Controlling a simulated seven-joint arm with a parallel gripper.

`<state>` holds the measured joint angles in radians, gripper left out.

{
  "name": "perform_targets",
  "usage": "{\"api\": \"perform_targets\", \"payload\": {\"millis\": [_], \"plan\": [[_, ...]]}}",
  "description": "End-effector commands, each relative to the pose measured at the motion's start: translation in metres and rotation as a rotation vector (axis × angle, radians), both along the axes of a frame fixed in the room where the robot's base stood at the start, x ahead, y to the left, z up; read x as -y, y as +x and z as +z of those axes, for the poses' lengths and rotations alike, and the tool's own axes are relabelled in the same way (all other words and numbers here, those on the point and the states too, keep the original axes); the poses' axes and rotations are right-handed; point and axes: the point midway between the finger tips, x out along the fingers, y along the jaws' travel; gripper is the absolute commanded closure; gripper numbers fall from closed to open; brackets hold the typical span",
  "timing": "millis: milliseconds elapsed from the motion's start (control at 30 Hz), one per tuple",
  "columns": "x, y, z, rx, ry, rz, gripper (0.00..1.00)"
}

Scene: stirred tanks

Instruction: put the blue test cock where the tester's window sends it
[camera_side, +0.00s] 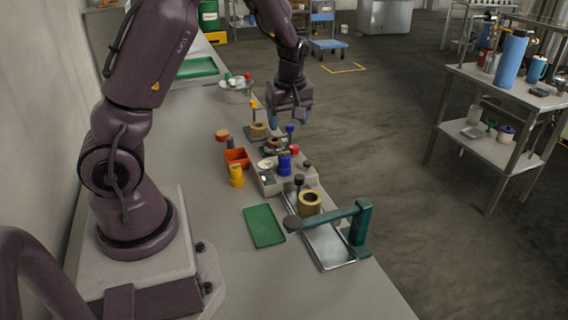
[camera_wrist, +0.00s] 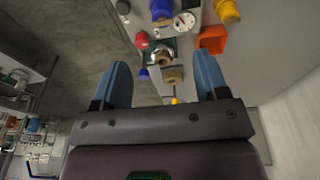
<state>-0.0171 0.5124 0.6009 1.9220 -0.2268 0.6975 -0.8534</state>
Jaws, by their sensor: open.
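A blue piece (camera_side: 285,163), which looks like the blue test cock, stands upright on the grey tester (camera_side: 268,186). The tester has a round white dial (camera_side: 265,164) and a small window (camera_side: 266,178) whose reading is too small to make out. The blue piece also shows at the top edge of the wrist view (camera_wrist: 162,9), beside the dial (camera_wrist: 184,23). My gripper (camera_side: 289,119) is open and empty, above and beyond the tester, over the brass fittings. Its two blue fingers (camera_wrist: 161,62) are wide apart with nothing between them.
Brass fittings stand by a blue-topped post (camera_side: 290,129) and a yellow-topped post (camera_side: 253,104). An orange bin (camera_side: 237,157) and a yellow piece (camera_side: 236,175) sit left of the tester. A green tray (camera_side: 264,226) and a green-armed press (camera_side: 360,228) are at the near end.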

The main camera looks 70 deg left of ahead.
Motion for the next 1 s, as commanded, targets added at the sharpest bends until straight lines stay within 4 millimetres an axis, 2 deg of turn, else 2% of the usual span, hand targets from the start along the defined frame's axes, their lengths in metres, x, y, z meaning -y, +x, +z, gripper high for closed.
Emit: {"api": "perform_targets", "payload": {"millis": [167, 400, 667, 833, 1000], "plan": [[0.0, -0.004, -0.02, -0.019, -0.018, 0.039, 0.33], [-0.007, -0.004, -0.064, -0.017, -0.019, 0.036, 0.33], [-0.011, -0.003, -0.083, -0.013, -0.017, 0.035, 0.33], [-0.022, -0.003, -0.107, -0.015, -0.018, 0.037, 0.33], [-0.024, -0.002, -0.126, -0.013, -0.018, 0.034, 0.33]]}}
